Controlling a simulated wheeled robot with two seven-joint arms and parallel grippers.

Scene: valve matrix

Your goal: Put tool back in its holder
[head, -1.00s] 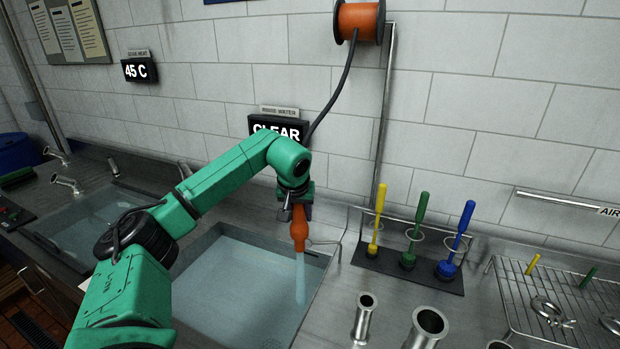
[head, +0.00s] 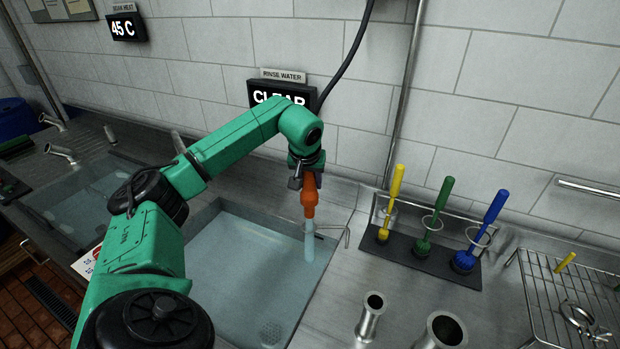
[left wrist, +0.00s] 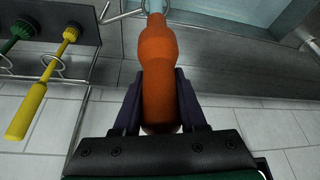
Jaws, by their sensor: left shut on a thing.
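My left gripper (head: 306,178) is shut on an orange spray nozzle (head: 310,196), which points down over the back right part of the rinse sink (head: 232,272). A pale blue stream (head: 310,245) comes from its tip. In the left wrist view the nozzle (left wrist: 158,75) lies between the two dark fingers of my left gripper (left wrist: 160,95). A bent wire holder (head: 338,234) stands at the sink's right edge, just right of the stream. In the left wrist view, part of a wire ring (left wrist: 122,10) shows close beside the nozzle's tip. My right gripper is out of view.
A rack (head: 432,268) holds yellow (head: 392,200), green (head: 437,205) and blue (head: 490,215) brushes right of the sink. Metal pipe fittings (head: 372,312) stand in front. A wire drying rack (head: 560,300) is at far right. The black hose (head: 348,65) hangs along the wall.

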